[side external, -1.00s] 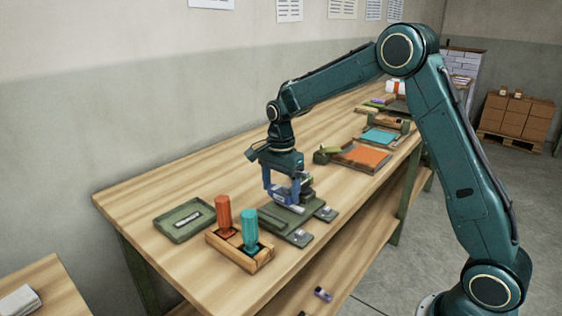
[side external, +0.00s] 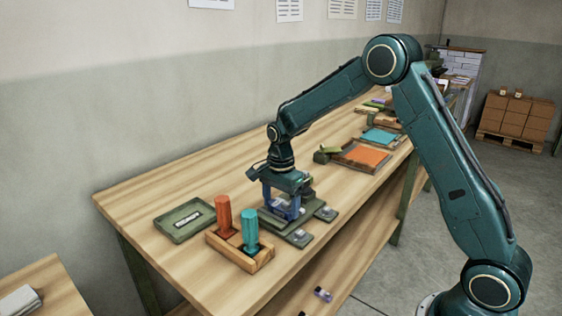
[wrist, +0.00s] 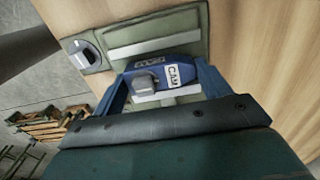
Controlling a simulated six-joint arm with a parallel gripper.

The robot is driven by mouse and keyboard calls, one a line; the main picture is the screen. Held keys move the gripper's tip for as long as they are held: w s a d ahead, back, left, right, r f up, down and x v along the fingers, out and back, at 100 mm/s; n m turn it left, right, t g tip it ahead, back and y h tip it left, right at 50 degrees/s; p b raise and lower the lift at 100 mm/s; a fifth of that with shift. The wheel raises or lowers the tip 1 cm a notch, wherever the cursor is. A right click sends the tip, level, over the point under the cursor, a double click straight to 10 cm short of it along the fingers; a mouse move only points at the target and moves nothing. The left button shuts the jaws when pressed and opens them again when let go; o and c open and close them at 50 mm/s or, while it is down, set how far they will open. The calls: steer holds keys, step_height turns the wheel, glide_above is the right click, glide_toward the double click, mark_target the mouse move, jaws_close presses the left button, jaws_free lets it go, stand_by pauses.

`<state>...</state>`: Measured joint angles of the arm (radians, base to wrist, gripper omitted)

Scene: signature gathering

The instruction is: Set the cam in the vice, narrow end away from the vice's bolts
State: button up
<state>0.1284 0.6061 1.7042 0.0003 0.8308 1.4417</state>
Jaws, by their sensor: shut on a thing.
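The cam (wrist: 150,68) is dark blue with white "CAM" labels and a grey block on its near side. It lies between the two blue fingers of my gripper (wrist: 160,84), which is shut on it. In the side view my gripper (side external: 282,211) is low over the green vice (side external: 284,230), and the fingers mostly hide the cam. In the wrist view the green vice (wrist: 195,32) shows light metal strips on both sides of the cam. Which end of the cam is narrow, and whether it touches the vice, I cannot tell.
Grey bolt-like fittings (side external: 327,211) sit on green plates at the vice's front edge. A wooden holder (side external: 224,248) with an orange and a teal handle stands close on the left. A green tray (side external: 170,226) lies beyond it. An orange panel (side external: 366,156) lies further right.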

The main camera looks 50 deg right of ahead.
steer(key=o, duration=1.2)
steer(key=shift+f, duration=0.15)
steer(key=shift+o, duration=0.2)
step_height(320, 180, up, 12)
steer(key=shift+r, duration=0.2)
